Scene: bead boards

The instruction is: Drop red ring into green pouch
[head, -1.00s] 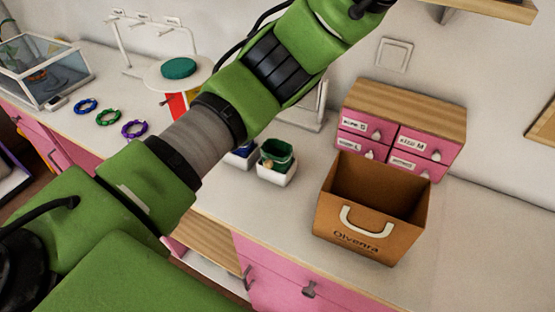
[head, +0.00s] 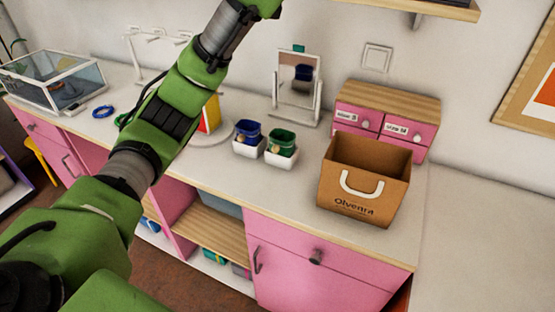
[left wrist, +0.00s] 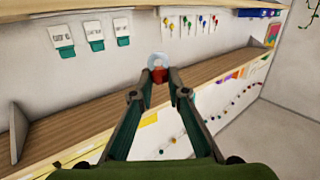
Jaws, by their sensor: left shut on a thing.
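The green pouch (head: 282,142) stands upright in a small white holder on the white counter, with its mouth facing up. My left arm crosses the head view and leaves at the top, so its gripper is outside that view. In the left wrist view my left gripper (left wrist: 159,86) is shut on a small red thing (left wrist: 159,75), which looks like the red ring. A pale round shape shows just beyond it, and I cannot tell whether it is joined to it. The gripper is up near a wooden wall shelf, away from the pouch. My right gripper is not in view.
A blue pouch (head: 248,132) stands left of the green one. A brown Olvenra box (head: 362,185) and pink drawers (head: 398,128) are to the right, a mirror (head: 297,85) behind. A blue ring (head: 103,111) lies on the counter. A wooden shelf (left wrist: 215,75) spans the wrist view.

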